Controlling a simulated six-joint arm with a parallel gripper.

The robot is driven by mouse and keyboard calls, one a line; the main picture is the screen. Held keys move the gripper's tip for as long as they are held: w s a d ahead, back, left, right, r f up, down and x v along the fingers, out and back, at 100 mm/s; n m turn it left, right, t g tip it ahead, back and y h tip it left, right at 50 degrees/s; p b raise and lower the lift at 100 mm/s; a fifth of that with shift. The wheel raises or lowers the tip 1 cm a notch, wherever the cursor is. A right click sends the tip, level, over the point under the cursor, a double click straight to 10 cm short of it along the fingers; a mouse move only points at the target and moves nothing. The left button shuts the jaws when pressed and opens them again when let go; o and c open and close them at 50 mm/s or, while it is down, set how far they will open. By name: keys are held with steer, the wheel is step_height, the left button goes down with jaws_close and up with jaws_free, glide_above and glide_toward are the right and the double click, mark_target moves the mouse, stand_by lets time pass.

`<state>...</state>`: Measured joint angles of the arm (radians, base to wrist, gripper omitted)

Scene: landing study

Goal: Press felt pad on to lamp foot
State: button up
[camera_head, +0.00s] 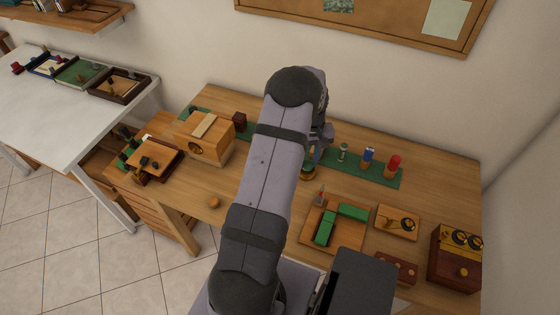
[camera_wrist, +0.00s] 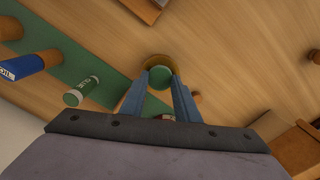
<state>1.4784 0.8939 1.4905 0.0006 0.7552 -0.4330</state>
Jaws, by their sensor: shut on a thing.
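My gripper (camera_wrist: 160,80) points down at the table with its two blue fingers closed on a small round green felt pad (camera_wrist: 160,75). A brass-coloured round piece, seemingly the lamp foot (camera_wrist: 157,60), shows as a rim just around and beyond the pad in the wrist view. In the head view the lamp foot (camera_head: 307,175) stands on the table below my gripper, partly hidden by my arm. The pad is over the foot; I cannot tell whether they touch.
A green strip (camera_head: 382,175) runs along the back, bearing a glue stick (camera_head: 343,152), a blue-topped item (camera_head: 368,155) and a red-topped item (camera_head: 393,165). A tray with green blocks (camera_head: 325,226) lies in front, a dark-red box (camera_head: 455,258) at right and a wooden box (camera_head: 205,138) at left.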

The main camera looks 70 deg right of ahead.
mark_target(307, 164)
steer(key=shift+f, duration=0.15)
stand_by(0.6)
steer(key=o, duration=1.1)
steer(key=shift+r+b, duration=1.25)
steer(key=shift+r, duration=2.45)
steer(key=shift+w, duration=0.1)
